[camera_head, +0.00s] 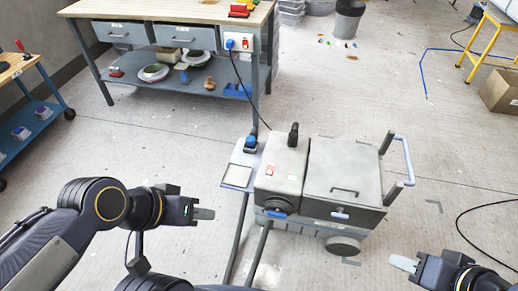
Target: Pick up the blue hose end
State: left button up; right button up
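Several blue parts are in view, and I cannot tell for certain which one is the hose end. A blue fitting (278,206) sits low on the front of the grey wheeled machine (345,170). A blue connector (250,142) stands on the narrow stand beside it. A thin blue line (424,70) lies on the floor at the upper right. My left gripper (205,213) is left of the machine, apart from it, with nothing visible in it. My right gripper (403,263) is at the lower right, apart from the machine. The finger gap is not clear on either.
A workbench (110,8) with drawers and a blue plug (230,43) stands at the back. A blue cart (45,122) is at the left. A yellow stand (478,45) and a cardboard box (500,90) are at the right. A black cable (468,215) lies on the floor.

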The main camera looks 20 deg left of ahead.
aim_at(250, 139)
jog(key=j+z, duration=0.1)
jog(key=z, duration=2.2)
jog(key=k+j, duration=0.2)
jog(key=j, duration=0.3)
jog(key=k+j+z, duration=0.1)
jog(key=j, duration=0.45)
jog(key=k+j+z, duration=0.1)
jog(key=k+j, duration=0.15)
jog(key=j, duration=0.25)
jog(key=k+j, duration=0.2)
jog(key=j, duration=0.25)
jog(key=k+j+z, duration=0.1)
jog(key=j, duration=0.4)
jog(key=k+j, duration=0.35)
jog(key=k+j+z, duration=0.15)
jog(key=j, duration=0.45)
jog(key=k+j, duration=0.3)
jog(key=j, duration=0.15)
